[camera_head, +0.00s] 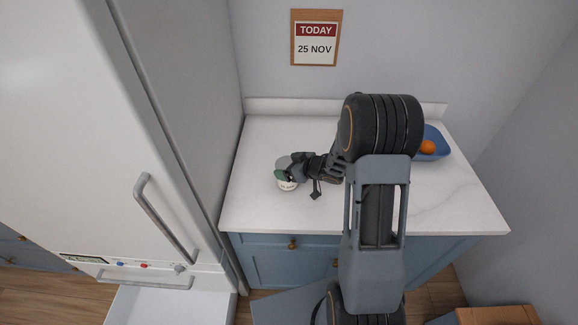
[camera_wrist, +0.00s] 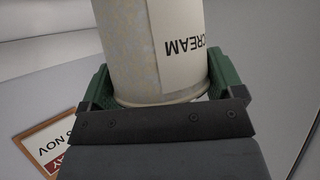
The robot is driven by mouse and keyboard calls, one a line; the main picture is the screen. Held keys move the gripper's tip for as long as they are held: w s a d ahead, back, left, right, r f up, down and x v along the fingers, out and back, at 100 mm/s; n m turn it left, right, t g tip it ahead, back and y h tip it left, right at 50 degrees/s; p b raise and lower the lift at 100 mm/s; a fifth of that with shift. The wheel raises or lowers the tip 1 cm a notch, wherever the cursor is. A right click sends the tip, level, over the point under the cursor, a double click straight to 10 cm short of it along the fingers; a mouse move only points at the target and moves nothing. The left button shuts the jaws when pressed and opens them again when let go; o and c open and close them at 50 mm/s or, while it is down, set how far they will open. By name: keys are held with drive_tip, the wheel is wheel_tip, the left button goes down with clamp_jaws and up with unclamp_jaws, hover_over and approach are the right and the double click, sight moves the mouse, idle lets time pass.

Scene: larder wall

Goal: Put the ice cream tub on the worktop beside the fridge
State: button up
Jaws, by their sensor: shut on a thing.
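The ice cream tub (camera_wrist: 135,45) is cream-coloured with a white label reading "CREAM", upside down in the wrist view. My gripper (camera_wrist: 165,90) has its green fingers on both sides of the tub and is shut on it. In the head view the tub (camera_head: 288,185) is at the left part of the white worktop (camera_head: 260,212), beside the fridge (camera_head: 75,120), with my gripper (camera_head: 284,173) at it. I cannot tell whether the tub's base touches the worktop. My arm hides part of the worktop's middle.
A blue bowl (camera_head: 440,143) with an orange (camera_head: 427,147) stands at the worktop's back right. A calendar (camera_head: 316,38) hangs on the wall. The fridge's lower drawer (camera_head: 165,305) stands open at the lower left. The worktop's back left is clear.

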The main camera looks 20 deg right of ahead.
drive_tip(key=shift+f, duration=0.2)
drive_tip(key=o, duration=0.9)
